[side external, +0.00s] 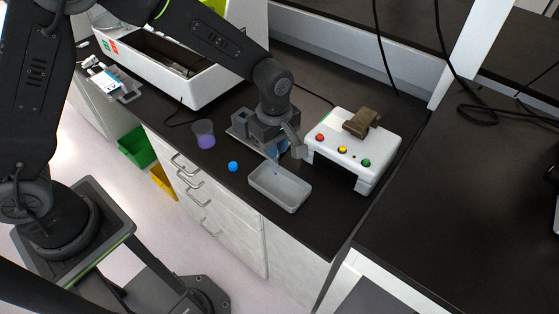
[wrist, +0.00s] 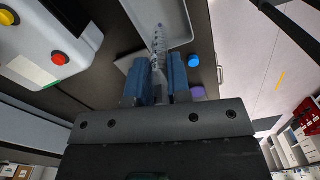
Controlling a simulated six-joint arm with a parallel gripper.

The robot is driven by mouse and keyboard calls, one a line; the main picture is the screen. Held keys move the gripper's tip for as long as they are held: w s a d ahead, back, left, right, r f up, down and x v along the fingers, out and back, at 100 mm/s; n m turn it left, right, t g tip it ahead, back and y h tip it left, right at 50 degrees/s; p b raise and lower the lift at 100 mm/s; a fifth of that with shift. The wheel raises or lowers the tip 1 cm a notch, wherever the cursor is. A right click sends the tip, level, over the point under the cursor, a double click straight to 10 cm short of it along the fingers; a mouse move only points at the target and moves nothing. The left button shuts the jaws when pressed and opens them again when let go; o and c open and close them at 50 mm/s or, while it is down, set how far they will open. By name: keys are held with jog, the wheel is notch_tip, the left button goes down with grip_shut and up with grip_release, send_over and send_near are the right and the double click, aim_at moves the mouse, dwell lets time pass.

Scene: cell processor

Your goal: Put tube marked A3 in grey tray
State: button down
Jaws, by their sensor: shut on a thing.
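My gripper (wrist: 163,78) has its two blue fingers shut on a clear tube (wrist: 158,42) with graduation marks in the wrist view. The tube's far end points toward the grey tray (wrist: 184,41). Whether it is over the tray or short of it I cannot tell, and I cannot read a label. In the side view my gripper (side external: 276,150) is just behind the grey tray (side external: 282,202), which looks empty. The tube is mostly hidden there.
A white box with coloured buttons (side external: 345,162) stands close to the right of the tray. A blue cap (side external: 233,166) and a purple cup (side external: 204,135) are to the left. A grey rack or plate (side external: 240,131) lies beneath my gripper. The bench's front edge is near.

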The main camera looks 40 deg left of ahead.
jog(key=shift+d+f, duration=0.2)
jog(key=shift+f, duration=0.6)
jog(key=shift+d+f, duration=0.15)
jog(key=shift+f, duration=0.65)
jog(key=shift+d+f, duration=0.2)
jog(key=shift+f, duration=0.6)
jog(key=shift+f, duration=0.1)
jog(key=c, duration=1.1)
grip_release()
notch_tip(320, 180, up, 12)
jog(key=shift+r, duration=0.25)
